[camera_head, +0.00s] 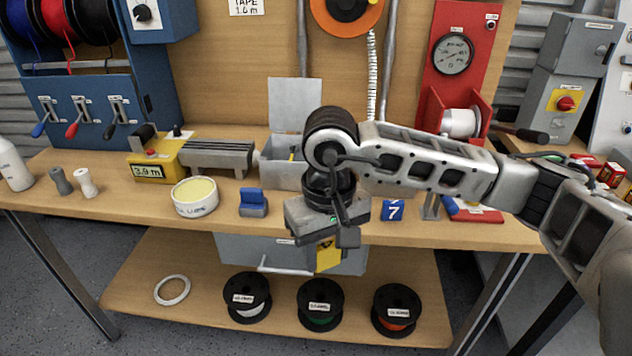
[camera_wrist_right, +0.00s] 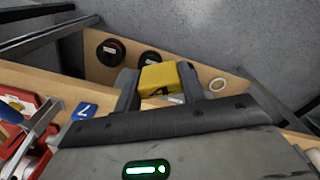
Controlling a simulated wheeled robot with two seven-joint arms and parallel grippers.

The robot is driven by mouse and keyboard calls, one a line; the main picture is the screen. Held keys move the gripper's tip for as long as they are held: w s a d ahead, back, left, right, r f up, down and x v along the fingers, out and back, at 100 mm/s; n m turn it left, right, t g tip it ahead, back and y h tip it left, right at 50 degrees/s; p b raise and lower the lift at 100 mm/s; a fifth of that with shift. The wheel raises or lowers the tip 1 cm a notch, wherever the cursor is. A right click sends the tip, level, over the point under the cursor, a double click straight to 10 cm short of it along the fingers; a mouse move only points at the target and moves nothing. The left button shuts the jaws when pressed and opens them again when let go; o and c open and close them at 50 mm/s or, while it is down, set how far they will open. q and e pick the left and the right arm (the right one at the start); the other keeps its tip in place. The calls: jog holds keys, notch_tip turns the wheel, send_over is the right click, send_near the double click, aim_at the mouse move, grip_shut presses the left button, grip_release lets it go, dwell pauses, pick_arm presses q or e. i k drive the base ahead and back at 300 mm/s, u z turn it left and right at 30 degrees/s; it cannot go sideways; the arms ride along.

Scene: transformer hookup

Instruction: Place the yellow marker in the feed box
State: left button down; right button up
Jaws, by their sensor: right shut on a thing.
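The yellow marker (camera_head: 328,258) hangs below my right gripper (camera_head: 326,240), in front of the table edge. In the right wrist view, the yellow marker (camera_wrist_right: 168,78) sits between the two fingers of my right gripper (camera_wrist_right: 158,88), which is shut on it; a dark mark shows on its face. A grey box with its lid raised (camera_head: 295,103) stands on the table behind my right arm. It looks like the feed box, but I see no label, and my arm hides part of it. My left gripper is not in view.
A blue block marked 7 (camera_head: 392,211) stands right of my gripper. A blue stand (camera_head: 253,203) and a round tin (camera_head: 195,197) stand left. A grey cabinet (camera_head: 240,250) hangs under the tabletop behind the marker. Several spools lie on the lower shelf (camera_head: 150,250).

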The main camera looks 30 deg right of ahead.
aim_at(290, 180)
jog(key=i, duration=1)
